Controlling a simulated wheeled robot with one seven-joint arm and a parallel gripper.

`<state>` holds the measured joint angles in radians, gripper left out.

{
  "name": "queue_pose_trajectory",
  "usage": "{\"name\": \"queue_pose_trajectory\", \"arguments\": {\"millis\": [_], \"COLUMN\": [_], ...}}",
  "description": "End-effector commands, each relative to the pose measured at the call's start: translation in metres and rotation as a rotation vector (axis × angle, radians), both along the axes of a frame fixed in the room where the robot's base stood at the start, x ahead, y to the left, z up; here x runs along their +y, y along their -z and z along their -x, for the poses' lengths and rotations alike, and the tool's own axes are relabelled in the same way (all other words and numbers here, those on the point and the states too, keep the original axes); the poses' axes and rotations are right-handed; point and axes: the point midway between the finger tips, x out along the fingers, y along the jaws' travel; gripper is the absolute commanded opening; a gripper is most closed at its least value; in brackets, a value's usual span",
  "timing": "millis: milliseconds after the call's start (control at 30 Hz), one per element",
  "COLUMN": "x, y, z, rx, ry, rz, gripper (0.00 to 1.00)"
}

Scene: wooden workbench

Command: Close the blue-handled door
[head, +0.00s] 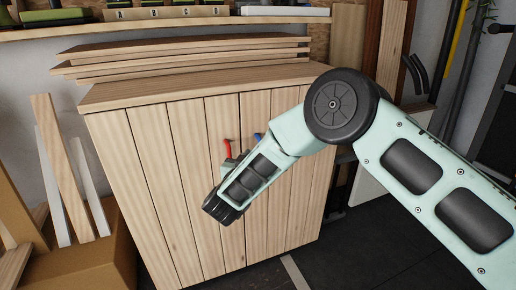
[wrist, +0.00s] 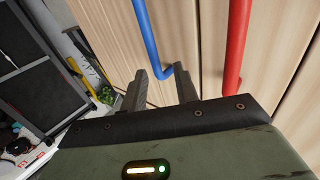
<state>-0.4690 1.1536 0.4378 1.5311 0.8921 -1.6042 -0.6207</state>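The wooden cabinet (head: 180,160) has a red handle (head: 228,148) and, to its right, a blue handle (head: 258,137), partly hidden by my arm in the head view. In the wrist view the blue handle (wrist: 148,38) runs down to a bent lower end near my fingertips. The red handle (wrist: 238,42) is to its right. My gripper (wrist: 163,74) is open, its dark fingers apart, close to the blue handle's lower end. I cannot tell whether they touch it. The blue-handled door's front (wrist: 180,40) shows; how far it stands ajar is unclear.
Wooden boards (head: 185,50) lie stacked on the cabinet top. Planks (head: 65,170) lean in a box (head: 90,265) at the left. Poles and pipes (head: 462,70) stand at the right. The dark floor (head: 350,250) in front of the cabinet looks clear.

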Motion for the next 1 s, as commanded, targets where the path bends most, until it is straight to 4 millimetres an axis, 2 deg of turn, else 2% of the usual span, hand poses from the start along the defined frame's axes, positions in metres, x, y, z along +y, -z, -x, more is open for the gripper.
{"name": "queue_pose_trajectory", "arguments": {"millis": [100, 300, 500, 700, 1000], "x": [0.01, 0.024, 0.034, 0.036, 0.036], "y": [-0.002, 0.0, 0.001, 0.001, 0.002], "z": [0.028, 0.071, 0.099, 0.109, 0.11], "rx": [0.002, 0.004, 0.005, 0.003, 0.004], "ry": [-0.001, 0.003, 0.006, 0.01, 0.01], "rz": [0.002, 0.004, 0.004, 0.003, 0.004], "gripper": [0.3, 0.3, 0.3, 0.3, 0.3]}}
